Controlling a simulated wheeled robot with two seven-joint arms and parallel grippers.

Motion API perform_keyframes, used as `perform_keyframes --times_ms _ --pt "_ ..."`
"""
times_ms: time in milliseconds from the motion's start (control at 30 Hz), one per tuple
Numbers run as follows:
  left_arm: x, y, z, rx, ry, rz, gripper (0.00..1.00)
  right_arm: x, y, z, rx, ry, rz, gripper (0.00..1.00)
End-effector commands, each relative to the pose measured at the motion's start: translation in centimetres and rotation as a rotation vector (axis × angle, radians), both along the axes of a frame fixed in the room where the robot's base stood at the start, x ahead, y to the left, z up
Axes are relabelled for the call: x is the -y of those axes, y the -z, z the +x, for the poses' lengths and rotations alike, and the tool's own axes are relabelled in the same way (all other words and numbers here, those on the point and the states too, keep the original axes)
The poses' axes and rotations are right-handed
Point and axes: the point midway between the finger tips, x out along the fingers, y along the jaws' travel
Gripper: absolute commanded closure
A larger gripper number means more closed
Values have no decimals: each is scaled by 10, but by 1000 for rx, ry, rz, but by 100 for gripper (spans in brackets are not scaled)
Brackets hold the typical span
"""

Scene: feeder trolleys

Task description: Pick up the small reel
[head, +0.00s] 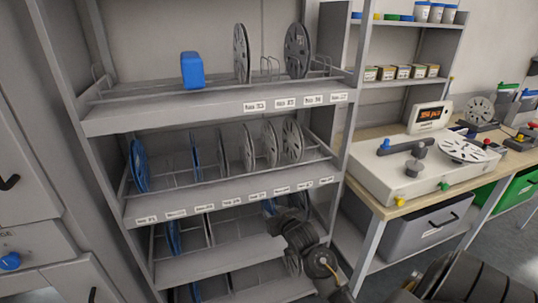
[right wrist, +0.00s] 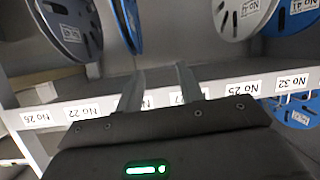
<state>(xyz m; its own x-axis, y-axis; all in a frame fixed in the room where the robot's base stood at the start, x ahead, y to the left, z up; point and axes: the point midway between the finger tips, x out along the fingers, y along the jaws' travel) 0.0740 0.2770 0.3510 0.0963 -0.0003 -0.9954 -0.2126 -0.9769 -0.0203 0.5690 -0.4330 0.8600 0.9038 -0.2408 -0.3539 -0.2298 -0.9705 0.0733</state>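Several reels stand upright in the rack, and I cannot tell for certain which one the task calls the small reel. Grey reels (head: 292,140) stand on the middle shelf, with a blue reel (head: 139,165) at its left end. My right gripper (head: 274,208) reaches into the lower shelf at its right side, its fingers mostly hidden. In the right wrist view the two fingers (right wrist: 160,76) are apart with nothing between them. A blue reel (right wrist: 128,22) is just beyond the fingertips, beside a grey-blue reel (right wrist: 72,28). My left gripper is not in view.
Labelled shelf edges (head: 180,208) run across the rack, close to my right gripper. A blue box (head: 192,70) and large grey reels (head: 241,52) are on the top shelf. A workbench with a winding machine (head: 430,160) stands right, above a grey bin (head: 425,235).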

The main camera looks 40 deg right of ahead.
Motion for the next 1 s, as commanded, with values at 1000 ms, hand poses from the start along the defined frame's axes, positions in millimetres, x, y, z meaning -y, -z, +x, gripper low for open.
perform_keyframes --times_ms 1000 --pt "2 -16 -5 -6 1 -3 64 69 -178 68 368 89 -33 63"
